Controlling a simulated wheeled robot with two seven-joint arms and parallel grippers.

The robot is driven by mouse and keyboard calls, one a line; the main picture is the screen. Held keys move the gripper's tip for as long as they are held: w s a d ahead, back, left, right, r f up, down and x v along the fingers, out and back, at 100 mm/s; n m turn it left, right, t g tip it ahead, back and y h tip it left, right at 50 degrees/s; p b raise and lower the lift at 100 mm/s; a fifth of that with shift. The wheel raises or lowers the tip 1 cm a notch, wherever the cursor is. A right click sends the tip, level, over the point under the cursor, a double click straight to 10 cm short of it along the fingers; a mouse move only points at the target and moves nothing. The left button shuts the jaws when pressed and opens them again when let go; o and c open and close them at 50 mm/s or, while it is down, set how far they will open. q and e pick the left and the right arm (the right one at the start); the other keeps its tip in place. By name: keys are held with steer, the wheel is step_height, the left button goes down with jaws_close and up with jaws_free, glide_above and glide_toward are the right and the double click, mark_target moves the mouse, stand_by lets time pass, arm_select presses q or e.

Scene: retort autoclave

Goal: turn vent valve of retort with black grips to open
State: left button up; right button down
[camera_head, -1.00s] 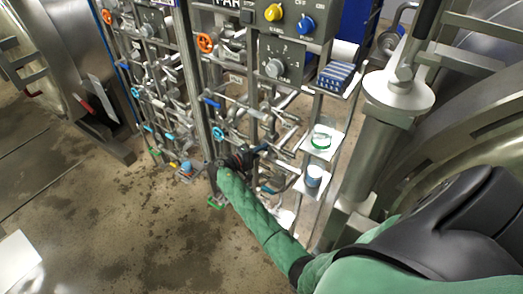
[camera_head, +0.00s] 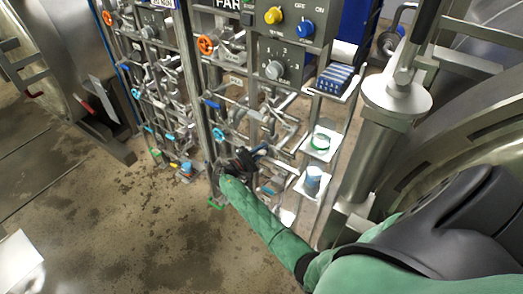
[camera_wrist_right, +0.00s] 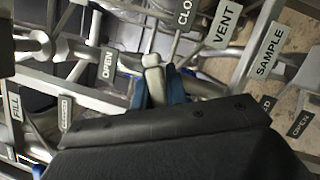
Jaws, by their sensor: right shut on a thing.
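My right gripper (camera_head: 244,159) is at the lower part of the right-hand pipe panel, shut on a blue valve handle (camera_head: 260,149). In the right wrist view the dark gripper body (camera_wrist_right: 165,140) fills the bottom, and blue parts of the handle (camera_wrist_right: 174,86) show on both sides of a grey metal stub (camera_wrist_right: 152,75). A VENT label (camera_wrist_right: 223,24) is above to the right, and an OPEN label (camera_wrist_right: 107,64) is to the left. The jaws hide much of the handle. The retort with a black grip (camera_head: 427,20) stands at the right. My left gripper is out of view.
Other levers, pipes and an orange handwheel (camera_head: 207,44) crowd the panel around my gripper. The floor (camera_head: 110,220) at the lower left is mostly clear.

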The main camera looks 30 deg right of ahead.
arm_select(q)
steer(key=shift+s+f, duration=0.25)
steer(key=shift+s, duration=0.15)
arm_select(e)
steer(key=c, duration=1.4)
jaws_free()
steer(key=shift+f, duration=0.1)
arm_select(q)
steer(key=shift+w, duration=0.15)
